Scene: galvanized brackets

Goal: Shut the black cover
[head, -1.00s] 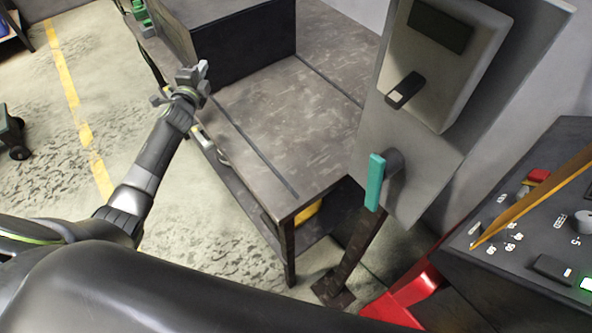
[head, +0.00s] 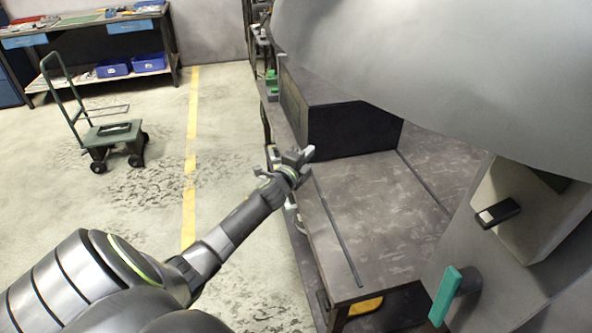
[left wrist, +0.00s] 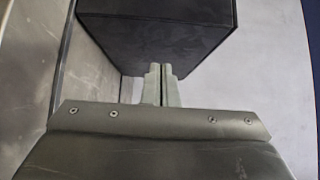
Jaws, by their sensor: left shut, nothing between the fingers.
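A black, box-shaped cover (head: 350,128) stands at the far end of the metal bench, with its dark flat face toward the bare bench top. Whether it is open or shut is unclear. It also fills the upper middle of the left wrist view (left wrist: 160,32). My left gripper (head: 306,154) is above the bench's left edge, in front of the cover's near left side in the picture. In the left wrist view its fingers (left wrist: 160,76) are together and empty, overlapping the cover's lower edge; contact cannot be told. My right gripper is not in view.
The bench top (head: 375,220) is bare. A grey cabinet with a teal handle (head: 445,295) stands at the right. A green trolley (head: 113,137) is on the open floor at left, near a yellow line (head: 190,150). A large grey shape hides the upper right.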

